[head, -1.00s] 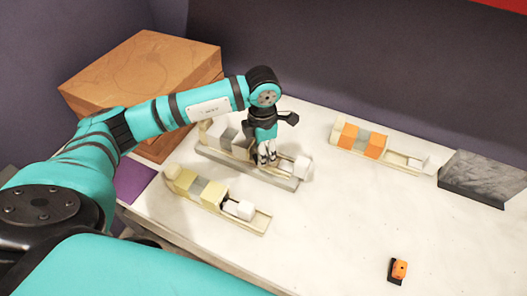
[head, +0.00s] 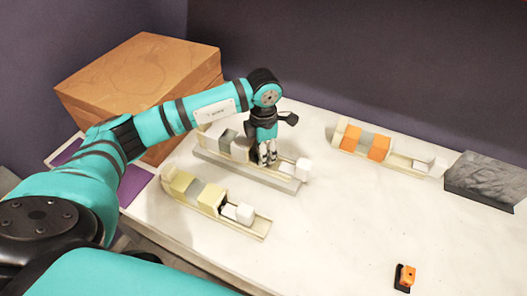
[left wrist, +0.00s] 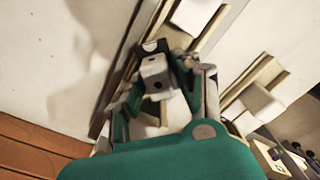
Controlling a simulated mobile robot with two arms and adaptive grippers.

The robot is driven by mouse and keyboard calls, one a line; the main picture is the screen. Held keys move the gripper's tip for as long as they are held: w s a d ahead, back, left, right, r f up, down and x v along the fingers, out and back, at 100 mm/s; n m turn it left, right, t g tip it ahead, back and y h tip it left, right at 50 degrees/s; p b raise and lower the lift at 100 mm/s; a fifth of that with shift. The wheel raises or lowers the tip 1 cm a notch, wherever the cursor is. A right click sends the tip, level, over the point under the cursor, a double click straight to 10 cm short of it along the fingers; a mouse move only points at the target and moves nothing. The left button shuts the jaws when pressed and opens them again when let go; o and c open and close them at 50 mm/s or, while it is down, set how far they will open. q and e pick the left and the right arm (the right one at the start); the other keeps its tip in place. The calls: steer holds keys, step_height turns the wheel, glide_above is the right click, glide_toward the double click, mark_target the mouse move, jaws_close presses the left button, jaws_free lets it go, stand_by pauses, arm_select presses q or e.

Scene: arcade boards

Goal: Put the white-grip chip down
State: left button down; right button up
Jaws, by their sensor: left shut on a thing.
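My left gripper (head: 267,158) points down over the middle rail (head: 235,174). Its fingers are shut on a pale chip (left wrist: 155,72), which shows between them in the left wrist view. In the head view the fingers largely hide this chip, and I cannot tell whether it touches the rail. A grey block (head: 228,142) and a whitish block (head: 241,148) sit in the rail left of the gripper. A white cube (head: 302,169) is at its right end. My right gripper is not in view.
A front rail (head: 250,227) holds yellow and grey blocks and a white cube (head: 245,214). A back rail (head: 401,164) holds orange and grey blocks. A wooden box (head: 140,75), a grey stone block (head: 487,178) and an orange piece (head: 408,275) stand around. The table's right middle is clear.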

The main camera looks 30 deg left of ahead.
arm_select(q)
steer(key=c, duration=0.9)
jaws_free()
steer(key=shift+p, duration=0.3)
step_height(320, 180, up, 17)
steer(key=shift+w+d+r+b, duration=0.15)
steer(key=shift+r+b, duration=0.05)
steer(key=shift+b, duration=0.5)
